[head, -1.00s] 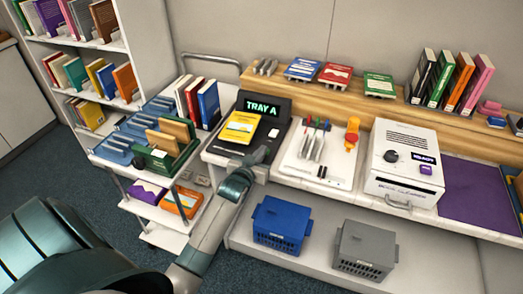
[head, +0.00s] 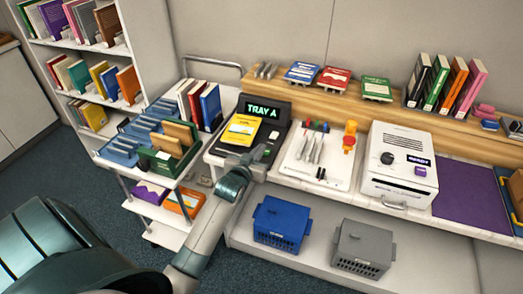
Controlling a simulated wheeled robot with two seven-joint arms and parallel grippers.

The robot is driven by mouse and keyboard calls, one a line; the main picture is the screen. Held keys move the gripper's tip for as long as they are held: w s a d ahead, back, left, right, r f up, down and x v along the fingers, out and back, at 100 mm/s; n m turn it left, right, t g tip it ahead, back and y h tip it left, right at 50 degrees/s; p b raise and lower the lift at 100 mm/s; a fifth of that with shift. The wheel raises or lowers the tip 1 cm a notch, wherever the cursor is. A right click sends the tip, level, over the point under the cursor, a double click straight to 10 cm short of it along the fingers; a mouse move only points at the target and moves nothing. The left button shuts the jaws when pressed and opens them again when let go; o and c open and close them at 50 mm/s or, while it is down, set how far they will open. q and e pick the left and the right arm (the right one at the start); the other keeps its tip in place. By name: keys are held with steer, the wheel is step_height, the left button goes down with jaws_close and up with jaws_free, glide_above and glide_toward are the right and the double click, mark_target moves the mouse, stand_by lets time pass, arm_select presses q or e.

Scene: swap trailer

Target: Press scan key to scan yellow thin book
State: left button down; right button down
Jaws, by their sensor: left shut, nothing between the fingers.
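The yellow thin book (head: 240,130) lies flat on the black scanner (head: 282,128). The scanner's screen (head: 264,111) reads "TRAY A" in green letters. A small white key (head: 274,135) shows on the scanner's face, right of the book. My left gripper (head: 260,157) is shut and empty at the scanner's front edge, just below the key and the book's lower right corner. I cannot tell whether its tip touches the scanner. My right gripper is not in view.
A cart (head: 168,186) with blue racks and books stands left of the scanner. A white tray of tools (head: 341,174) and a white machine (head: 402,147) stand to the right. Blue (head: 279,226) and grey (head: 362,252) baskets sit on the lower shelf. A purple mat (head: 470,190) lies bare.

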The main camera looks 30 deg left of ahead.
arm_select(q)
steer(key=b+v, duration=0.1)
steer(key=v, duration=0.6)
steer(key=shift+r, duration=0.1)
stand_by(0.6)
